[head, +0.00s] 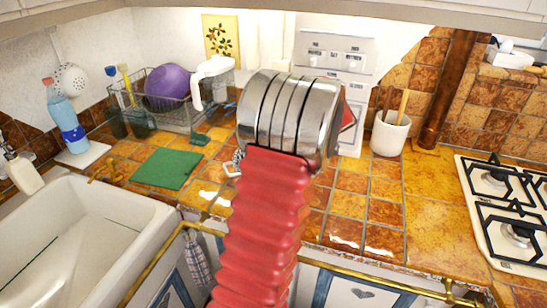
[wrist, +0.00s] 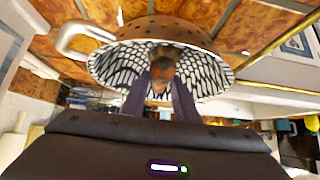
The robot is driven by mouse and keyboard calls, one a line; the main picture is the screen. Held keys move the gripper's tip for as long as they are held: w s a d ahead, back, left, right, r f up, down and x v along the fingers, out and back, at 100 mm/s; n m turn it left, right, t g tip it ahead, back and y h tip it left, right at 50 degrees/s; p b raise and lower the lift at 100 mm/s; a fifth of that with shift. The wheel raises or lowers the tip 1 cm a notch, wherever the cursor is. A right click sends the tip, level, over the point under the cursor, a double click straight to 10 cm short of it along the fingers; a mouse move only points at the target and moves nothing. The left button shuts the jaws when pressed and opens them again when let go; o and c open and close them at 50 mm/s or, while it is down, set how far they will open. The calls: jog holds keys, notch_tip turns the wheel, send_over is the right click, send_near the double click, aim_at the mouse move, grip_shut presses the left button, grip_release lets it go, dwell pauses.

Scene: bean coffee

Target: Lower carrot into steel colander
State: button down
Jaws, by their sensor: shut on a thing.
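In the wrist view, the steel colander (wrist: 213,72) lies ahead of my gripper, its perforated inner wall facing the camera and a pale looped handle at its left. My gripper (wrist: 160,88) has two dark fingers shut on the carrot (wrist: 162,68), whose blunt orange-brown end shows between them. The carrot and fingertips overlap the colander's opening in the picture; whether the carrot touches the colander I cannot tell.
The head view shows a tiled counter with a green mat (head: 167,169), a dish rack (head: 180,112) with a purple bowl (head: 167,82), and a white utensil pot (head: 390,134). A sink (head: 85,235) is at left, a gas hob (head: 505,215) at right. Tiles beside the hob are clear.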

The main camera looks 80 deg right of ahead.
jog(key=c, duration=1.3)
grip_release()
jog(key=shift+s+r, duration=0.1)
jog(key=v, duration=1.3)
jog(key=shift+s, duration=0.15)
jog(key=shift+a+r, duration=0.1)
jog(key=shift+a, duration=0.05)
